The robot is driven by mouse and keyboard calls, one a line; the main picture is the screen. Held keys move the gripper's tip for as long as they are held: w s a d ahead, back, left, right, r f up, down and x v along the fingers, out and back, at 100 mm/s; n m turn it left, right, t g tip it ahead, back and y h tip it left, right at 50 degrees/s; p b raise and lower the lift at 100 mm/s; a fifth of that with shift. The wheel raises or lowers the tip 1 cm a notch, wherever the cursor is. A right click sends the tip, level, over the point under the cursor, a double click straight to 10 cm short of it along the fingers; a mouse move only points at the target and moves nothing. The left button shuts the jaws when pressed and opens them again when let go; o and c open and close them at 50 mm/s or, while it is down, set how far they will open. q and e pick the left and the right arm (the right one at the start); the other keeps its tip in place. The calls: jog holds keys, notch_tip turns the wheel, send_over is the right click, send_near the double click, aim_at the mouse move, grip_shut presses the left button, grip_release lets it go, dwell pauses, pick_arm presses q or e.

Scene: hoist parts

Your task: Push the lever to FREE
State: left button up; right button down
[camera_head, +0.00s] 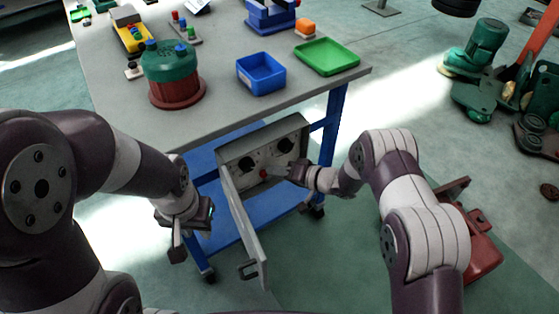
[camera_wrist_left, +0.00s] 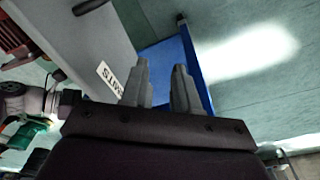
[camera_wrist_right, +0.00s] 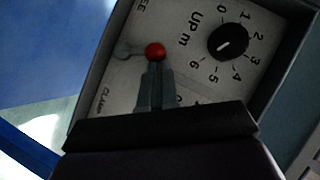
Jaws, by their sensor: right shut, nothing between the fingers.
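A grey control box (camera_head: 233,158) sits under the table top, its door (camera_head: 247,235) hanging open. On its panel is a lever with a red ball knob (camera_head: 264,173); the knob also shows in the right wrist view (camera_wrist_right: 155,52). There the lever lies roughly midway between the partly cut-off "FREE" lettering at the top and "CLAMP" at lower left. My right gripper (camera_head: 288,174) is shut and empty, its fingertips (camera_wrist_right: 154,66) at the knob; contact is unclear. My left gripper (camera_head: 178,250) is open and empty beside the cart, its fingers apart in the left wrist view (camera_wrist_left: 160,75).
A black dial (camera_wrist_right: 228,42) numbered 0 to 6 is beside the lever. The table (camera_head: 220,110) carries a green and red round part (camera_head: 172,75), a blue bin (camera_head: 260,73) and a green tray (camera_head: 327,56). A red case (camera_head: 480,245) lies on the floor at right.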

jog(key=shift+s+a+r+n+h+p, duration=0.3)
jog(key=shift+a+n+h+p, duration=0.2)
jog(key=shift+h+p, duration=0.1)
jog(key=shift+s+a+f+n+t+h+p, duration=0.25)
jog(key=shift+s+a+n+t+h+p, duration=0.3)
jog(key=shift+n+h, duration=0.25)
pick_arm(q)
notch_tip(320, 180, up, 4)
jog(key=shift+f, duration=0.25)
pick_arm(e)
jog(key=shift+a, duration=0.15)
pick_arm(q)
jog(key=shift+r, duration=0.1)
pick_arm(e)
jog(key=shift+s+a+f, duration=0.1)
jog(key=shift+a+f, duration=0.05)
pick_arm(q)
jog(key=shift+r+p, duration=0.1)
jog(key=shift+p, duration=0.3)
